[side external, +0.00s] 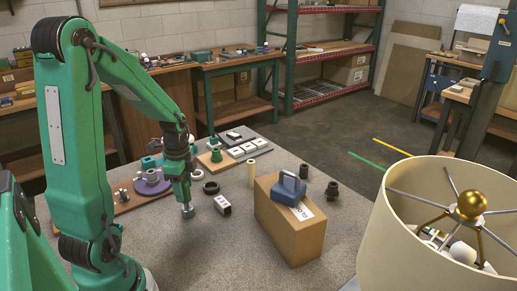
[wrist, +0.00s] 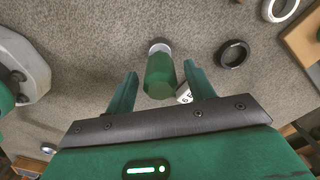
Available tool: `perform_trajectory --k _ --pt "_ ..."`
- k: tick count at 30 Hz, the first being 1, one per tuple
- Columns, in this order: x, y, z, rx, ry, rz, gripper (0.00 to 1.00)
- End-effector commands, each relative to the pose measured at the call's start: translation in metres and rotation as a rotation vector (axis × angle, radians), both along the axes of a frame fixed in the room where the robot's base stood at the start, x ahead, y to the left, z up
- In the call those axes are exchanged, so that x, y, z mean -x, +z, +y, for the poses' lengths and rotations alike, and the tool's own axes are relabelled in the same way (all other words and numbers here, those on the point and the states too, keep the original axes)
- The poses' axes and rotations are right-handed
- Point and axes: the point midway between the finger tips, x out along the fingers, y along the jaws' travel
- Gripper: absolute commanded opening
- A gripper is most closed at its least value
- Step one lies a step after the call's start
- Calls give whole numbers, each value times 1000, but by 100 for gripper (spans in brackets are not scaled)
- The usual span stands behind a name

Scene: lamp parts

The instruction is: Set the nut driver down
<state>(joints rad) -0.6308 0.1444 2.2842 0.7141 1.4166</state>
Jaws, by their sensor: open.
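The nut driver, with a green handle and a grey metal end, shows in the wrist view (wrist: 160,72) between my fingers. Visible gaps separate it from both fingers. In the side view its grey end (side external: 187,211) points down at the grey tabletop and appears to meet it; the driver looks upright. My gripper (side external: 181,192) is low over the table, pointing down, around the handle. In the wrist view my gripper (wrist: 160,66) is open. In the side view my fingers hide most of the handle.
A small black-and-white box (side external: 222,204) stands close right of the driver. A black ring (side external: 211,188) lies behind it. A cardboard box (side external: 289,222) bearing a blue item (side external: 289,188) stands further right. A lampshade (side external: 420,235) fills the right foreground. The tabletop's front is clear.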

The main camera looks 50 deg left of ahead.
Motion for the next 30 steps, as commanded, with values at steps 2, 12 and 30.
perform_trajectory --k 2,12,30 --pt "-1 11 1 -3 0 -4 54" --pt "-1 66 1 -4 0 -5 54" --pt "0 102 0 -1 0 -1 54"
